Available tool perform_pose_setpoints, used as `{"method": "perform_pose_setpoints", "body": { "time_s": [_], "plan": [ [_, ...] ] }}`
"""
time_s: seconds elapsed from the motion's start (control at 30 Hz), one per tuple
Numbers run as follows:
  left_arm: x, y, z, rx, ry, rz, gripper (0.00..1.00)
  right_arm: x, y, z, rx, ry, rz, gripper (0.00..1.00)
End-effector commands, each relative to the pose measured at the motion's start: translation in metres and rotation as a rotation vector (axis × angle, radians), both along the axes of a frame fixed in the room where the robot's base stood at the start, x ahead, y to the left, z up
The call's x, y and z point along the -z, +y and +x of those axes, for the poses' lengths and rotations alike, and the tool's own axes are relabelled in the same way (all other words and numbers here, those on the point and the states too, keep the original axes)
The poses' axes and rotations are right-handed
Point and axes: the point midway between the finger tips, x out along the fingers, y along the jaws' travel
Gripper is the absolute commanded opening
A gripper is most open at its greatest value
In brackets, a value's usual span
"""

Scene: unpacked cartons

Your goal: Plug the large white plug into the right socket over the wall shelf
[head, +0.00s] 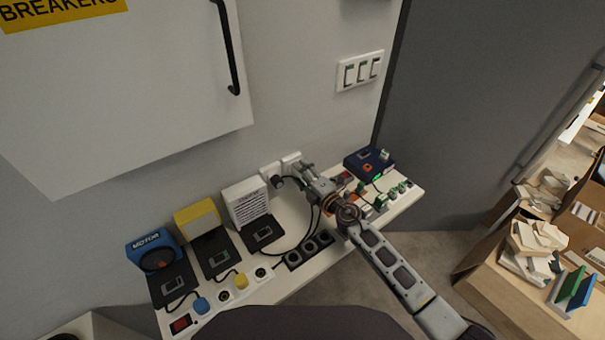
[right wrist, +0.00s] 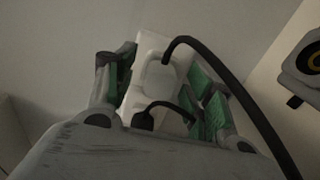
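The large white plug (right wrist: 160,78) sits against a white socket plate on the wall, with a thick black cable leaving it. It appears seated in the right wall socket (head: 291,159), though its depth is hard to tell. My right gripper (head: 300,170) is at this socket. In the right wrist view its green-padded fingers (right wrist: 160,90) stand apart on either side of the plug, with gaps visible. A black plug (head: 277,181) is at the left socket (head: 268,172); it also shows in the right wrist view (right wrist: 143,118). My left gripper is not in view.
The wall shelf (head: 275,289) carries a blue motor device (head: 152,246), a yellow box (head: 197,217), a white labelled box (head: 246,201), a black socket strip (head: 308,250) and a dark blue box (head: 368,161). Switches (head: 360,71) are above. Cables loop below the sockets.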

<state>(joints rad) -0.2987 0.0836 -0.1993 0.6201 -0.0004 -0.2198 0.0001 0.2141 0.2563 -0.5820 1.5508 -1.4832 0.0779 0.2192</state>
Motion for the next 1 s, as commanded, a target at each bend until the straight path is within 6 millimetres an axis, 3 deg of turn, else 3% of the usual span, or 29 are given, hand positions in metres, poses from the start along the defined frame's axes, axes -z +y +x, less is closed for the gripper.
{"method": "perform_pose_setpoints", "body": {
  "time_s": [0.57, 1.0],
  "plan": [
    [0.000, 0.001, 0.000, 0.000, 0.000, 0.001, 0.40, 0.001, -0.006, -0.007, 0.001, 0.000, -0.001, 0.54],
    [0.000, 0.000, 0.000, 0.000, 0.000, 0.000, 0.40, 0.001, -0.029, -0.039, 0.000, 0.002, 0.001, 0.54]
  ]
}}
